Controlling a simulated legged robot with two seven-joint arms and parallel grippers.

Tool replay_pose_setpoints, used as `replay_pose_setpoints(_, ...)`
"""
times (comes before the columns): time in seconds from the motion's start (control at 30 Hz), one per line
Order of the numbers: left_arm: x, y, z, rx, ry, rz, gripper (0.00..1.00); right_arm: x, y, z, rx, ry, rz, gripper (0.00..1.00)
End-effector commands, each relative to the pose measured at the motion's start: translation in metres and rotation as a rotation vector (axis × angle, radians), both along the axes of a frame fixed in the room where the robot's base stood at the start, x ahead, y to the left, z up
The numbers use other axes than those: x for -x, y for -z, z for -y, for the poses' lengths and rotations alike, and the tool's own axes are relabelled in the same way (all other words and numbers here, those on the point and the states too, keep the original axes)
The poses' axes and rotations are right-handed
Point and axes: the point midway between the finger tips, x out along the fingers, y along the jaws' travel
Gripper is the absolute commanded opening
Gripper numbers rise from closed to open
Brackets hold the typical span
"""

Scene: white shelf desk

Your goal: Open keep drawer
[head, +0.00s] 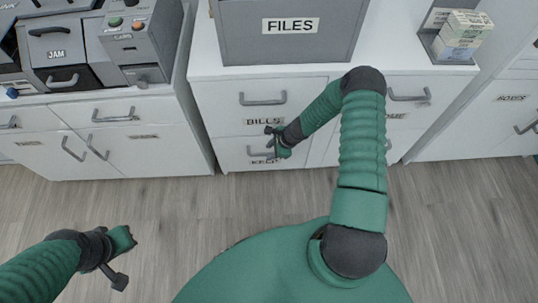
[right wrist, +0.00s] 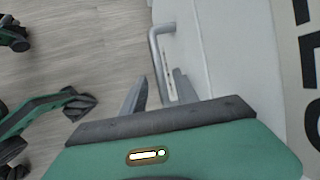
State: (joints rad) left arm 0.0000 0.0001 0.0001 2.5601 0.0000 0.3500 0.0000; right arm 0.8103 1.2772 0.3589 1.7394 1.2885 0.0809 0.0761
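The keep drawer (head: 235,155) is the lower left drawer of the white desk, below the BILLS drawer; its front looks flush and shut. Its label is partly hidden by my right gripper (head: 275,143), which is at the drawer's grey bar handle (head: 258,154). In the right wrist view the handle (right wrist: 158,60) runs down into the gap between the two open fingers (right wrist: 160,92). I cannot tell whether they touch it. My left gripper (head: 122,262) is open and empty over the floor at the lower left.
The BILLS drawer (head: 225,101) with its own handle (head: 263,98) is just above. A grey FILES box (head: 290,45) stands on the desk top. Other white cabinets (head: 130,150) stand left and right. The wooden floor (head: 185,220) in front is clear.

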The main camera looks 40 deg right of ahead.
Motion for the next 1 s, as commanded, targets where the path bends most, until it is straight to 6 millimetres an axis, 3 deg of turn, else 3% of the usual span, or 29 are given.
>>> replay_pose_setpoints(0.1,-0.0001,0.0070,0.0000,0.000,0.000,0.000,0.00,-0.0053,0.0145,-0.0037,0.000,0.000,0.000,0.36)
replay_pose_setpoints(0.4,0.0000,0.0068,0.0000,0.000,0.000,0.000,0.00,-0.0073,0.0170,-0.0045,0.001,-0.001,0.001,0.36)
replay_pose_setpoints(0.7,0.0000,0.0068,0.0000,0.000,0.000,0.000,0.00,-0.0072,0.0169,-0.0045,0.001,-0.001,0.001,0.00)
replay_pose_setpoints(1.0,0.0000,0.0068,0.0000,0.000,0.000,0.000,0.00,-0.0074,0.0167,-0.0042,0.001,-0.001,0.001,0.00)
